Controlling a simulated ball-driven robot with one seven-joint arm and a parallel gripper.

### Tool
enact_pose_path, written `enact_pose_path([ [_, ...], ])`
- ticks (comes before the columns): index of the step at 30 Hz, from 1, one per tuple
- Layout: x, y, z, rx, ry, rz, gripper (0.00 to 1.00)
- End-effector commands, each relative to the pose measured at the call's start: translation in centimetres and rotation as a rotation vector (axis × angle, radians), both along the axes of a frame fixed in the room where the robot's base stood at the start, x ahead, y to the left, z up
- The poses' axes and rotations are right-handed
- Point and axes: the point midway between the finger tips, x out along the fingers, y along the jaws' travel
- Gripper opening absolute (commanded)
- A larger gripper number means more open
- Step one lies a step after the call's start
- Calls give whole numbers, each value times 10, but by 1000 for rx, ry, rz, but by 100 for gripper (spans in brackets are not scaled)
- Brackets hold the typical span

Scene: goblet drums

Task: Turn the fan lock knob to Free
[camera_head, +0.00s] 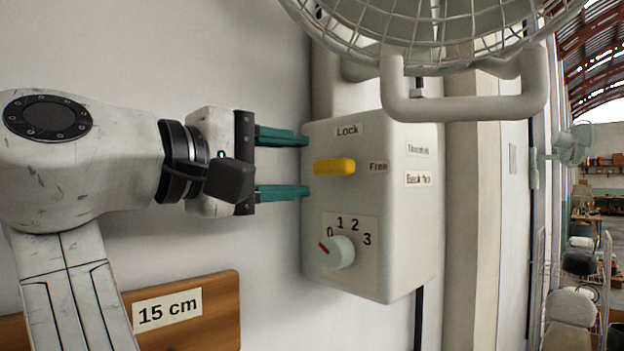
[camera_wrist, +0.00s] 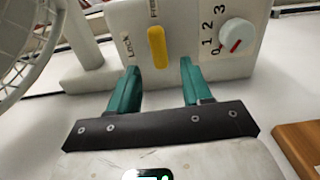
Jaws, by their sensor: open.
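The yellow fan lock knob (camera_head: 334,167) is a bar on the front of a light grey control box (camera_head: 398,240). It lies horizontally in the head view, with its right end towards the "Free" label (camera_head: 378,167); the "Lock" label (camera_head: 348,131) is above it. In the wrist view the knob (camera_wrist: 157,47) is upright, in line with the "Free" label (camera_wrist: 154,8). My gripper (camera_head: 303,165) is open and empty at the box's left edge, its teal fingers above and below the knob's height. The knob is just beyond the fingertips, apart from them.
A white dial (camera_head: 338,252) marked 0 to 3 sits below the knob, its red mark near 0. The fan's wire cage (camera_head: 440,30) and grey handle (camera_head: 465,108) overhang the box. A wooden board (camera_head: 220,310) labelled "15 cm" is at lower left.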

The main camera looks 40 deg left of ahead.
Motion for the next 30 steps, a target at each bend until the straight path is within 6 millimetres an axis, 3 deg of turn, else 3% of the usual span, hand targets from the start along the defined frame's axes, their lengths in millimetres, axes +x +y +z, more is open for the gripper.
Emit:
enact_pose_path([
  [3, -24, 3, -3, 2, -2, 4, 49],
  [10, -50, 4, -2, -1, 0, 1, 49],
  [30, -54, 5, -1, -1, 0, 1, 49],
])
